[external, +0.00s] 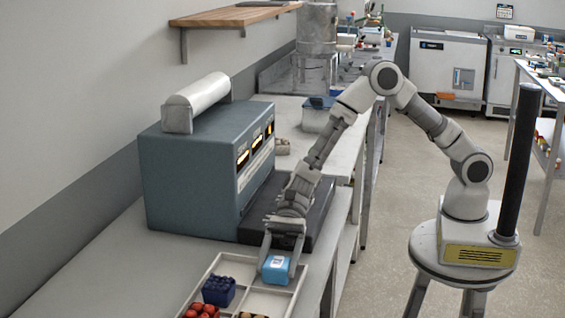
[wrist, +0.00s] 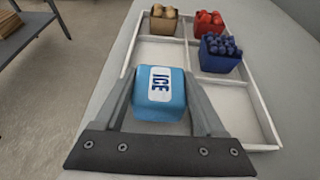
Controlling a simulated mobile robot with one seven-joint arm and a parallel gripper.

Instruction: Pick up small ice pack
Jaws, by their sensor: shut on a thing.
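The small ice pack (wrist: 160,95) is a light blue block with a white label reading ICE. It sits between the two fingers of my gripper (wrist: 163,100), which is shut on it. I cannot tell whether the pack touches the tray floor. The pack's lower part is hidden in the wrist view.
The tray (wrist: 262,118) also holds a dark blue container (wrist: 220,54), a red container (wrist: 209,23) and a tan container (wrist: 163,21) with round items. A blue-grey machine (external: 195,170) stands on the bench behind the tray. Bare bench (external: 110,270) lies left of the tray.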

